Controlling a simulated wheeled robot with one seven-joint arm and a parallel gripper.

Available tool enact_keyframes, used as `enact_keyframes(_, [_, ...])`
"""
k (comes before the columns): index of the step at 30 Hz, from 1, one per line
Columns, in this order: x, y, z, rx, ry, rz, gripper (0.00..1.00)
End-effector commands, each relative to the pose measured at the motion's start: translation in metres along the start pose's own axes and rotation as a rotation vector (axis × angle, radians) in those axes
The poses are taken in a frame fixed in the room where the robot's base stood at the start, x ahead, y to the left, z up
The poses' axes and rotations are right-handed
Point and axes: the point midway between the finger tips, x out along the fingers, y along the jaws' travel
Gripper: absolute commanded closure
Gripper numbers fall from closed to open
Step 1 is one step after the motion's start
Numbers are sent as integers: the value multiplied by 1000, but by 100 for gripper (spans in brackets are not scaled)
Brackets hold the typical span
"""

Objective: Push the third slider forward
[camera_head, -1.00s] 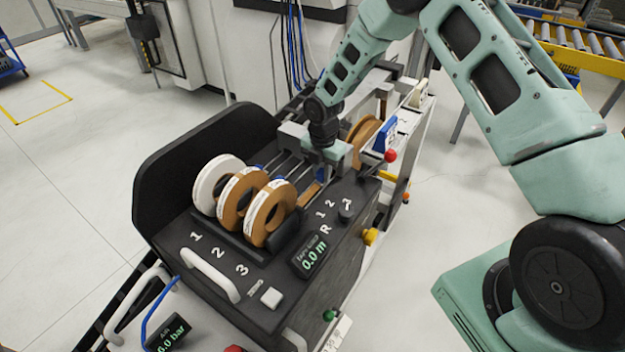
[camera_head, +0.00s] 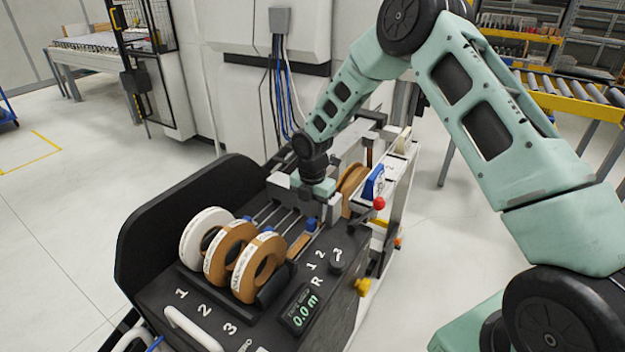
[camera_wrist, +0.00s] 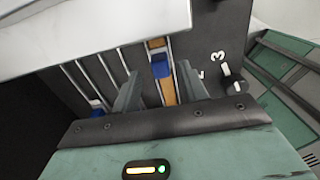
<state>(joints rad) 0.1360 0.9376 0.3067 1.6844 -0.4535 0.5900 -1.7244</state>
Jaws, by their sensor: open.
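My gripper (camera_wrist: 158,72) is open, one finger on each side of that lane; contact with the slider cannot be told. In the head view my gripper (camera_head: 316,196) is over the lanes, its fingers mostly hidden. Two other blue sliders (camera_head: 248,218) (camera_head: 268,227) sit on the left lanes.
White and brown tape rolls (camera_head: 230,253) stand in front of the lanes. A grey crossbar (camera_wrist: 90,35) spans the lanes' far end. A display (camera_head: 302,311) and black knob (camera_head: 336,269) are on the right. A blue part and red ball (camera_head: 379,203) stand right of the gripper.

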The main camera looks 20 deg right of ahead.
Motion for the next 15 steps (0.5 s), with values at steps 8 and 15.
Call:
enact_keyframes(8, [-67, 1, 1, 1, -4, 6, 56])
enact_keyframes(15, [-114, 0, 1, 0, -3, 4, 56])
